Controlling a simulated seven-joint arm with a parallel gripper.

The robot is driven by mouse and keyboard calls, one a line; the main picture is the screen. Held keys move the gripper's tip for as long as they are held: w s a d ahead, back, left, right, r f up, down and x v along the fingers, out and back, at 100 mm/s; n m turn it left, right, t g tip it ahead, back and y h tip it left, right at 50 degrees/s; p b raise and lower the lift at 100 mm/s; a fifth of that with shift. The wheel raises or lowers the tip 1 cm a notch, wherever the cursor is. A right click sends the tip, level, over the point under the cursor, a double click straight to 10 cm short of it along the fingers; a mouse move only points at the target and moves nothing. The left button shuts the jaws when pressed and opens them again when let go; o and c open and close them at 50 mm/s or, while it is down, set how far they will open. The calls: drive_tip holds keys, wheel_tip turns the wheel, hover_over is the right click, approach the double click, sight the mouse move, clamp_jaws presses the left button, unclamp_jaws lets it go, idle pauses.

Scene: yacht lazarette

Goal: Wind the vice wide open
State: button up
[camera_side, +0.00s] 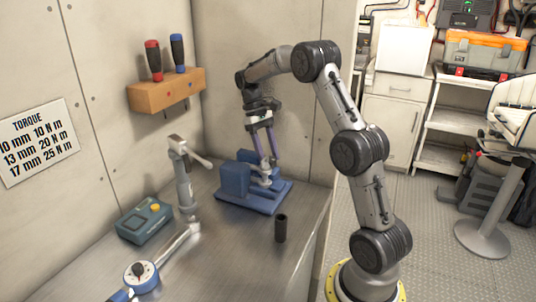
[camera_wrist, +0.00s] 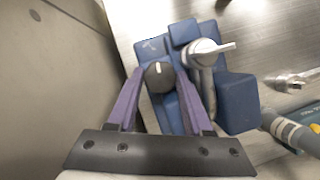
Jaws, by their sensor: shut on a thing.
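The blue vice (camera_side: 238,182) sits on the metal bench, below my gripper. In the wrist view the vice (camera_wrist: 236,102) shows blue blocks and a base. A black round knob (camera_wrist: 158,76) with a white mark lies between my fingertips. My gripper (camera_wrist: 161,78) has purple fingers, one on each side of the knob, and is shut on it. In the side view my gripper (camera_side: 267,178) points down at the vice, and the knob is hard to make out. A grey metal fitting with a pale lever (camera_wrist: 203,52) stands at the vice, right of the knob; whether the jaws touch it is unclear.
A grey post with a handle (camera_side: 184,185) stands left of the vice. A teal box (camera_side: 145,220), a dial tool (camera_side: 141,273) and a black cylinder (camera_side: 281,229) are on the bench. A wooden rack (camera_side: 167,91) holds red and blue-topped tools. The wall is close behind.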

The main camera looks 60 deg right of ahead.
drive_tip(key=shift+n, duration=0.4)
clamp_jaws()
drive_tip(key=n+h, duration=0.1)
drive_tip(key=n, duration=0.2)
drive_tip(key=shift+a+n+h, duration=0.2)
drive_tip(key=shift+n+h, duration=0.2)
drive_tip(key=shift+a+n+h, duration=0.1)
drive_tip(key=shift+n+h, duration=0.8)
drive_tip(key=shift+n, duration=1.3)
drive_tip(key=o, duration=1.3)
unclamp_jaws()
drive_tip(key=shift+c, duration=0.2)
drive_tip(key=v, duration=1.4)
drive_tip(key=shift+s, duration=0.1)
